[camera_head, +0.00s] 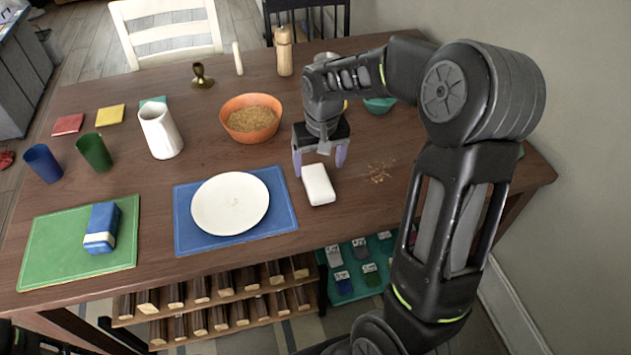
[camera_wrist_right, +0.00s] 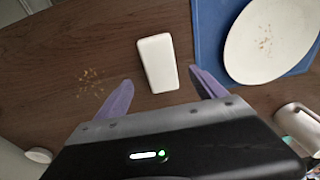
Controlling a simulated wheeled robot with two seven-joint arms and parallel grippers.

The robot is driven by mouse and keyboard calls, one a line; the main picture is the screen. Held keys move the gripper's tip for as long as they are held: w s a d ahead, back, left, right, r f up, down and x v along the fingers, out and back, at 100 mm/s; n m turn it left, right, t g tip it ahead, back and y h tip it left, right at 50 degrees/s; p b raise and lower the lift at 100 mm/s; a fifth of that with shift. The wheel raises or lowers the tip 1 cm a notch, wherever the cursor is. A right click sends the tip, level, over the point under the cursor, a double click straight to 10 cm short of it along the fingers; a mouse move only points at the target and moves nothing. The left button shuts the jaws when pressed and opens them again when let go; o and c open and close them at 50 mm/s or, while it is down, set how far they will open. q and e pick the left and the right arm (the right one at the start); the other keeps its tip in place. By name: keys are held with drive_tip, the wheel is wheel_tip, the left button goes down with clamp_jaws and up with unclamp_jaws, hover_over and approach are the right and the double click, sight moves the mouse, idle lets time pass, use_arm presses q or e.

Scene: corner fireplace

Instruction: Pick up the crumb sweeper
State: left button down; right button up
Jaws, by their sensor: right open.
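The crumb sweeper appears to be the small white rounded block (camera_head: 318,186) lying flat on the wooden table, right of the blue placemat. It also shows in the right wrist view (camera_wrist_right: 157,62), upright in the picture between the finger lines. My right gripper (camera_head: 318,168) is open and empty, pointing down just behind the block. In the right wrist view, its two purple fingers (camera_wrist_right: 163,82) stand apart, one on each side of the block's near end, with gaps. My left gripper is not seen.
Crumbs (camera_head: 380,172) lie on the table right of the block. A white plate (camera_head: 230,203) sits on the blue placemat (camera_head: 189,233) to the left. An orange bowl (camera_head: 251,118) and white pitcher (camera_head: 160,131) stand behind. A blue-and-white block (camera_head: 102,227) lies on a green placemat (camera_head: 48,247).

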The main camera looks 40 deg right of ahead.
sight(317, 180)
drive_tip(key=shift+w+f, duration=0.2)
drive_tip(key=shift+f, duration=1.1)
drive_tip(key=shift+w+d+f+p, duration=0.1)
drive_tip(key=shift+w+f+p, duration=0.15)
drive_tip(key=shift+f, duration=1.05)
drive_tip(key=shift+w+d+f+p, duration=0.1)
drive_tip(key=shift+f+p, duration=0.1)
drive_tip(key=shift+f, duration=1.1)
drive_tip(key=c, duration=1.5)
